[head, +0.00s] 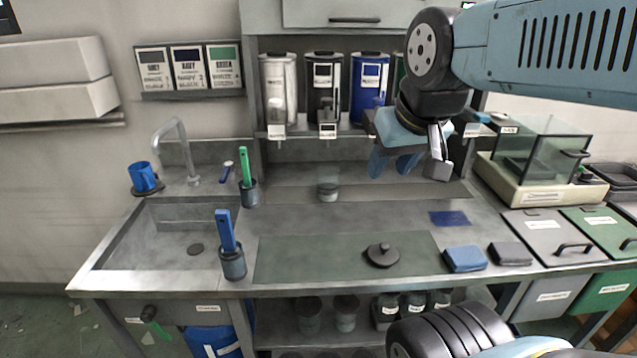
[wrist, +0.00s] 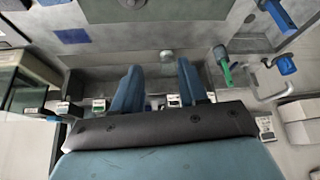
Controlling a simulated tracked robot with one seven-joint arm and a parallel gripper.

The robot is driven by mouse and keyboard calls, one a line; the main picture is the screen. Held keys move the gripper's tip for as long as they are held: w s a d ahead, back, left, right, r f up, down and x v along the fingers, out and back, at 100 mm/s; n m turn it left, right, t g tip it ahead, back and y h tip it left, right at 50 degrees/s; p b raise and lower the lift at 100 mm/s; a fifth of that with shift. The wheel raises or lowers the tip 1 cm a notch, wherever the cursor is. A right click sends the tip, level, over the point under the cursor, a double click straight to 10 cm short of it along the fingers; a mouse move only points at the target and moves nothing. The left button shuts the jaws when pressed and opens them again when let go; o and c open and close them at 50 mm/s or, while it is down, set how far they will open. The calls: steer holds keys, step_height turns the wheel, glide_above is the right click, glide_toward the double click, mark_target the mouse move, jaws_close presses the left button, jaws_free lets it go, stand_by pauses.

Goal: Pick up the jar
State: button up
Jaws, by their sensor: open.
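A small clear jar (head: 328,184) with a grey lower part stands upright on the back of the counter, below the wall dispensers. It also shows in the wrist view (wrist: 167,58), beyond and between my two blue fingers. My gripper (head: 393,168) is open and empty, in the air to the right of the jar and apart from it. In the wrist view my gripper (wrist: 158,66) has its fingers spread with nothing between them. A dark round lid with a knob (head: 382,255) lies on the green mat (head: 300,258) at the front.
Dispensers (head: 323,85) hang above the jar. A glass-sided case (head: 540,150) stands right. Blue (head: 464,259) and dark (head: 510,253) folded cloths lie at the front right. Cups with a green (head: 246,166) and a blue handle (head: 226,232) stand near the sink (head: 165,245). The mat is mostly clear.

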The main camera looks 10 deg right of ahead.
mark_target(326, 186)
steer(key=shift+o, duration=0.4)
